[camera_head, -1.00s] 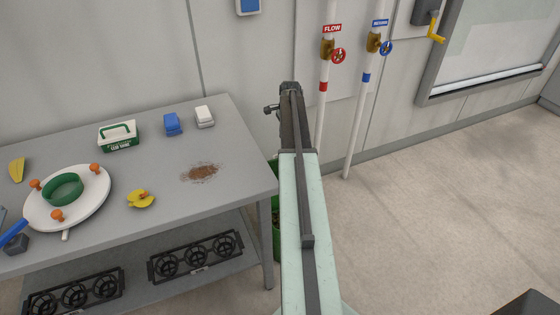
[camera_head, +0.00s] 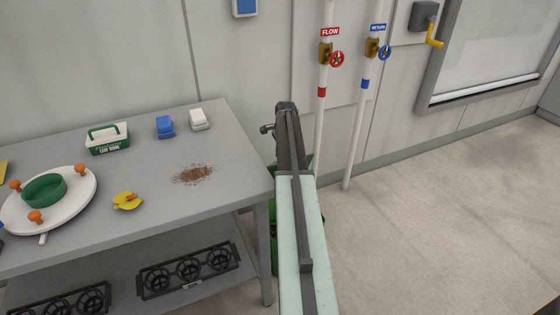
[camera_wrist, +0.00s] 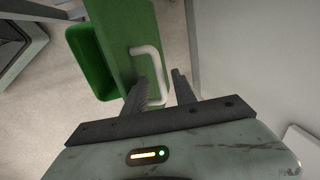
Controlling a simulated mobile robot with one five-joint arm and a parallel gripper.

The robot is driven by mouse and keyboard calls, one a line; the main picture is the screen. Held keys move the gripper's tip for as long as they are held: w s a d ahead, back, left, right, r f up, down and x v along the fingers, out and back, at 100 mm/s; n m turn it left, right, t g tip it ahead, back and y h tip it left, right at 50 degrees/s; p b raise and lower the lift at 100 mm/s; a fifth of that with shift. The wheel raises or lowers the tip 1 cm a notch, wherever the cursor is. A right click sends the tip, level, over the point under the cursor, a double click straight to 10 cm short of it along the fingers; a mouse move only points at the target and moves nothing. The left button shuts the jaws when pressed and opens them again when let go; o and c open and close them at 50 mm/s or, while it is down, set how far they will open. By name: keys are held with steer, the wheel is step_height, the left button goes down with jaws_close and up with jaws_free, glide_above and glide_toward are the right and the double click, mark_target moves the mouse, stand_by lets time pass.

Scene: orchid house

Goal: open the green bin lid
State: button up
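The green bin (camera_head: 274,245) stands on the floor at the bench's right end, largely hidden behind my arm in the head view. In the wrist view its lid (camera_wrist: 120,30) is a lighter green panel with a white bar handle (camera_wrist: 158,62). A darker green part of the bin (camera_wrist: 88,62) shows left of the lid. The lid appears tilted up, but its exact angle is unclear. My gripper (camera_wrist: 160,76) is open, its fingers on either side of the handle's long bar. Contact with the handle cannot be told.
The grey bench (camera_head: 225,150) stands left of the bin, holding a white turntable (camera_head: 75,205), a green-and-white box (camera_head: 108,140) and spilled soil (camera_head: 194,175). Red-valve (camera_head: 337,59) and blue-valve (camera_head: 385,53) pipes rise behind the bin. The floor at right (camera_head: 450,210) is clear.

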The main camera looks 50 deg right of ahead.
jaws_close()
stand_by(1.3)
